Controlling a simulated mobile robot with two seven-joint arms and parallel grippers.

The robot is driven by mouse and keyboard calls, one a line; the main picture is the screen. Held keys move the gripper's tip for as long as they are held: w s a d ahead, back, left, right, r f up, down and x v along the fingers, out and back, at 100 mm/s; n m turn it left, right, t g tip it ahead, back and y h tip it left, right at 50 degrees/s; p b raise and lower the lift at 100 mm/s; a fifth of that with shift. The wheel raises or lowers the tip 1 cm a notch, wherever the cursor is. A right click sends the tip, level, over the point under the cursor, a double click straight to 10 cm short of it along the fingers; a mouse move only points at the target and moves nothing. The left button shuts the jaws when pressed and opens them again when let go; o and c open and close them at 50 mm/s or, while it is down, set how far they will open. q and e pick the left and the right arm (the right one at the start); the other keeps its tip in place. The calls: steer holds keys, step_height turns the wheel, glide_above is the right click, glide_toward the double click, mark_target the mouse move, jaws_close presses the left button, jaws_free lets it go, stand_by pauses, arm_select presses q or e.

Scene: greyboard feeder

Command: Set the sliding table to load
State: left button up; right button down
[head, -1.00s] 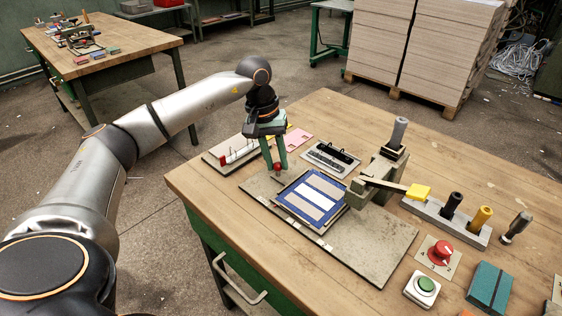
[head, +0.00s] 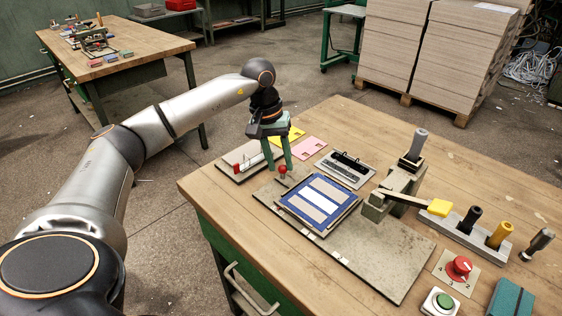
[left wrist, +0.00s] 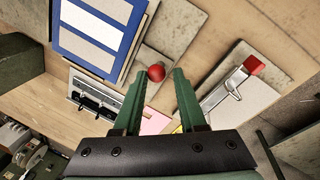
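The sliding table (head: 289,211) is a blue-topped plate with pale stripes, lying on a grey base plate (head: 385,262). It also shows in the left wrist view (left wrist: 107,61). It sits toward the base plate's left end, beside the press arm. Its red ball knob (head: 282,170) stands at its far left side. My left gripper (head: 280,167) points down at the knob. In the left wrist view the knob (left wrist: 156,72) shows between the two green fingertips (left wrist: 158,75), with space on both sides. The fingers are open. My right gripper is out of view.
The press arm (head: 400,193) with a yellow-ended lever (head: 439,207) stands right of the sliding table. Behind are a clamp panel (head: 345,168) and pink and yellow cards (head: 309,148). A red dial (head: 459,267) and green button (head: 444,300) are at front right.

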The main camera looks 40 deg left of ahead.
arm_select(q)
steer(key=o, duration=0.3)
step_height(320, 180, up, 12)
steer(key=s+a+p, duration=0.1)
steer(key=a, duration=0.1)
steer(key=shift+s, duration=0.15)
stand_by(0.5)
